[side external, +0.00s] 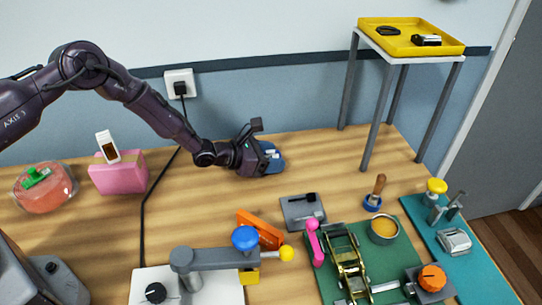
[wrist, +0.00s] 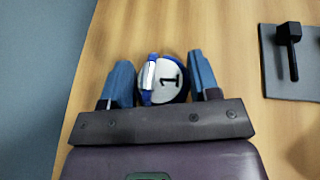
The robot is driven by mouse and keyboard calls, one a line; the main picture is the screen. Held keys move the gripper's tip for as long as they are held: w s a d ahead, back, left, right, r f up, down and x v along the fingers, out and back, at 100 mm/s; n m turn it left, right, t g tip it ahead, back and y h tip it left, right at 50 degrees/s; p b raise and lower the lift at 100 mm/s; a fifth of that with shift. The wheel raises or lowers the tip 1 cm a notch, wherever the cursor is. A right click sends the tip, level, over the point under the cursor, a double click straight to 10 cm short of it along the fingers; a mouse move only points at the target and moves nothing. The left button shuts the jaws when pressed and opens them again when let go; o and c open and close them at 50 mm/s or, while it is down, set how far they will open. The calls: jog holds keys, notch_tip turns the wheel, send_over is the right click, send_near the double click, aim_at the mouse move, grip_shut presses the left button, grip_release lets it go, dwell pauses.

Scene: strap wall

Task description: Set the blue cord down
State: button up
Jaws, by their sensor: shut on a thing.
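The blue cord (side external: 278,161) shows as a small blue and white piece at the end of my gripper (side external: 270,157), near the back of the wooden table. In the wrist view, my gripper's two blue fingers (wrist: 162,82) stand on either side of a round blue-rimmed piece with a white face and a black "1" (wrist: 171,80). A narrow blue and white strip (wrist: 149,80) lies across its left side. My gripper is shut on this piece. It is low over the table; I cannot tell whether it touches the wood.
A grey plate with a black handle (side external: 302,209) lies to the front right. A green mat (side external: 330,285) bears a ratchet strap (side external: 348,265). A stand with a yellow tray (side external: 375,45) is at the back right. A pink block (side external: 118,176) stands left. Bare wood surrounds my gripper.

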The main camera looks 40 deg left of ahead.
jog(key=shift+f, duration=0.1)
jog(key=o, duration=0.9)
